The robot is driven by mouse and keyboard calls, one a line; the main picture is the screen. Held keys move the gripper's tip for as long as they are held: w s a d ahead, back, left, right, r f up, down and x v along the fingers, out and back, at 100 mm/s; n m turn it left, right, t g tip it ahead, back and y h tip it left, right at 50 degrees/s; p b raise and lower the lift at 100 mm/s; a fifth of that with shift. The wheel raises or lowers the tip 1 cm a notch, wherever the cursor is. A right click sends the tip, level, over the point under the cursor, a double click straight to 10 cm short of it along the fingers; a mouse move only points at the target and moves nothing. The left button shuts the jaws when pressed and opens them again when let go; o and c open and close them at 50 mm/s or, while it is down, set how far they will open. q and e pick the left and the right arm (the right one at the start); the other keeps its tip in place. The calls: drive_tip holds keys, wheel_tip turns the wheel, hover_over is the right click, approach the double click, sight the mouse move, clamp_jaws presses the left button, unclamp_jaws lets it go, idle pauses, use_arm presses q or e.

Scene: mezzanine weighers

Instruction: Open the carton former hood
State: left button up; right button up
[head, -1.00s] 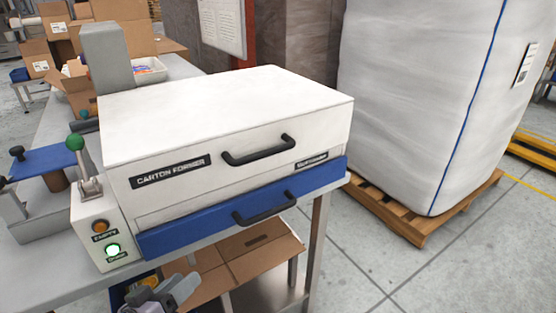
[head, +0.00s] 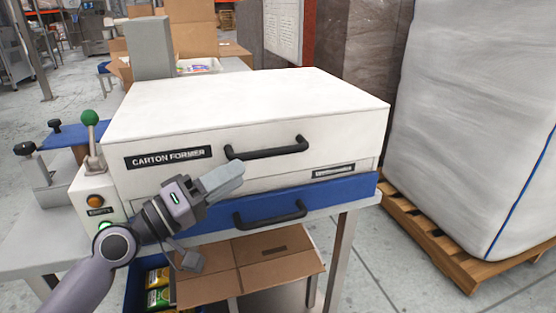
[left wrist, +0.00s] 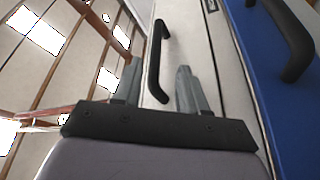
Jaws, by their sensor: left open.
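The carton former (head: 250,110) stands on a bench, with a white hood that is down and a black bar handle (head: 267,148) on the hood's front. My left gripper (head: 232,178) is open and empty in front of the hood, just below and left of that handle. In the left wrist view, the hood handle (left wrist: 156,60) shows between the two open fingers (left wrist: 158,80); I cannot tell whether they reach around it. The blue drawer (head: 330,198) below is shut and has its own black handle (head: 270,214). My right gripper is not in view.
A green-knobbed lever (head: 91,130) stands at the machine's left, above a control box with an amber button (head: 96,201). Open cardboard (head: 250,265) lies beneath the bench. A large wrapped load (head: 470,120) stands on a pallet (head: 430,240) at right.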

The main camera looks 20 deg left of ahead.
sight(263, 152)
use_arm(q)
drive_tip(key=shift+w+d+r, duration=0.2)
drive_tip(key=shift+r, duration=0.2)
drive_tip(key=p+x, duration=0.2)
drive_tip(key=x, duration=0.3)
drive_tip(key=shift+w+d+r, duration=0.1)
drive_tip(key=shift+w+d, duration=0.05)
drive_tip(key=shift+w+d+p, duration=0.3)
drive_tip(key=shift+w+d, duration=0.05)
drive_tip(key=shift+w, duration=0.1)
clamp_jaws()
